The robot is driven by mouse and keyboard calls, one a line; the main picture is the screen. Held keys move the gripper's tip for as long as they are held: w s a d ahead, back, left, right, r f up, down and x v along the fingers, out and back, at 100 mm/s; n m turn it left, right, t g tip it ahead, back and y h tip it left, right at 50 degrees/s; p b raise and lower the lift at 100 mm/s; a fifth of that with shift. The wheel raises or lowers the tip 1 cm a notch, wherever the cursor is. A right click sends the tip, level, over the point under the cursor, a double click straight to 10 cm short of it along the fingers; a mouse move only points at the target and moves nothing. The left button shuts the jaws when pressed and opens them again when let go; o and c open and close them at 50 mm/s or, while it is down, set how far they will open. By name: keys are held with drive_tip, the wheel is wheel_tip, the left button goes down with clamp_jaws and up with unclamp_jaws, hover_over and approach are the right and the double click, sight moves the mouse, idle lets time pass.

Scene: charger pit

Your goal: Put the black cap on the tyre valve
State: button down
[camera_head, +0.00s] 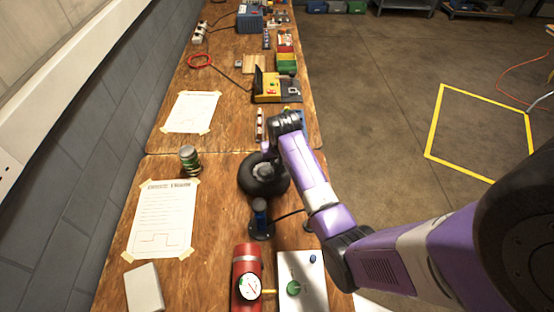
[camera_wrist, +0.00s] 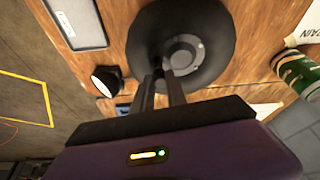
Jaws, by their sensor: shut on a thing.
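The black tyre (camera_head: 246,183) lies flat on the wooden bench, with a grey hub in its middle. In the wrist view the tyre (camera_wrist: 218,22) fills the top centre, with its hub (camera_wrist: 184,52) just beyond my fingertips. My gripper (camera_wrist: 163,74) points down at the tyre, its two dark fingers close together beside the hub. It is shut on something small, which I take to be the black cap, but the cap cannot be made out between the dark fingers. I cannot pick out the valve in either view; my fingers may hide it.
A green can (camera_head: 190,160) stands to the left. A red cylinder with a gauge (camera_head: 248,288) and a white panel (camera_head: 312,280) are nearer. Taped sheets (camera_head: 160,215) lie along the wall side.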

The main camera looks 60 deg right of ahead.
drive_tip(key=shift+f, duration=0.35)
drive_tip(key=c, duration=1.3)
unclamp_jaws()
drive_tip(key=shift+o, duration=0.2)
drive_tip(key=shift+r, duration=0.1)
drive_tip(key=b+v, duration=0.1)
drive_tip(key=v, duration=0.6)
drive_tip(key=shift+r, duration=0.3)
drive_tip(key=shift+s+a, duration=0.1)
drive_tip(key=shift+s, duration=0.05)
